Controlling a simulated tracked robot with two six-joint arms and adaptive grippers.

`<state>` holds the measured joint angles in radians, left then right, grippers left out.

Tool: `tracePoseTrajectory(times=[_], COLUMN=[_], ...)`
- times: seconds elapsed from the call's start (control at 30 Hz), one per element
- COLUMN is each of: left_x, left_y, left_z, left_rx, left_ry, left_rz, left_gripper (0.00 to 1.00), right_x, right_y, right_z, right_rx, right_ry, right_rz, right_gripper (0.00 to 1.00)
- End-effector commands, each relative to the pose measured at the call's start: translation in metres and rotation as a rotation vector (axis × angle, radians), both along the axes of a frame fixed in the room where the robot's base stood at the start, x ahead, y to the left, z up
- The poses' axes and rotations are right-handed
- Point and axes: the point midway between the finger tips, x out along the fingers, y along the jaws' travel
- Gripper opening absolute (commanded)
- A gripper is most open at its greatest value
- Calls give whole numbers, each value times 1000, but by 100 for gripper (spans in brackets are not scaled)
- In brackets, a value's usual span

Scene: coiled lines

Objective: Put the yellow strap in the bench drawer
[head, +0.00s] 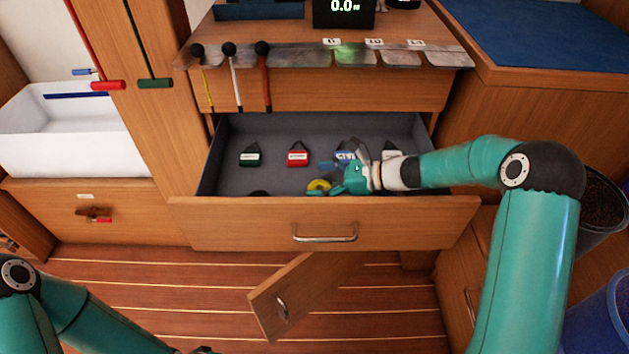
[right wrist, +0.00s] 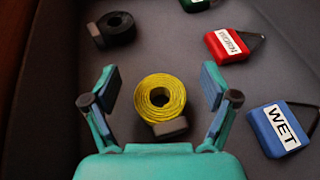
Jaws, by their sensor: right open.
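The yellow strap (head: 318,187) is a coiled roll lying inside the open bench drawer (head: 330,222), near its front wall. In the right wrist view the yellow strap (right wrist: 160,98) lies on the dark drawer floor with a grey-brown tab towards me. My right gripper (head: 340,180) reaches into the drawer from the right. In the right wrist view its fingers (right wrist: 161,90) are open, one on each side of the strap, with gaps between them and it. My left arm is at the lower left of the head view; its gripper is at the bottom edge, mostly cut off.
The drawer also holds a black coil (right wrist: 115,27), a red tag (right wrist: 230,45), a blue tag marked WET (right wrist: 280,128) and a green tag (head: 250,156). A cabinet door (head: 290,295) hangs open below the drawer. A white bin (head: 65,130) stands at left.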

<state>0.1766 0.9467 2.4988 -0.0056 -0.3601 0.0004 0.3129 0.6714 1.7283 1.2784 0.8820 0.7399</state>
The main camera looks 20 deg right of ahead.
Motion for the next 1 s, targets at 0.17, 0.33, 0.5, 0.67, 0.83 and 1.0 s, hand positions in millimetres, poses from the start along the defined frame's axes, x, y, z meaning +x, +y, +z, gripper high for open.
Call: tracePoseTrajectory(times=[0.17, 0.33, 0.5, 0.67, 0.83, 1.0], left_x=[0, 0, 0, 0, 0, 0], left_y=[0, 0, 0, 0, 0, 0], left_z=[11, 19, 25, 28, 28, 28], left_rx=[0, 0, 0, 0, 0, 0], left_ry=[0, 0, 0, 0, 0, 0], left_rz=[0, 0, 0, 0, 0, 0], left_gripper=[40, 40, 40, 40, 40, 40], right_x=[-16, -33, -47, -55, -57, -57], right_y=[-27, -57, -80, -92, -96, -95], right_z=[15, 28, 38, 43, 44, 44], right_rx=[0, -1, 1, 0, 0, 0], right_ry=[0, 1, 1, 0, 0, 0], right_rz=[-4, -5, -3, -1, 1, 1], right_gripper=[86, 86, 86, 86, 86, 86])
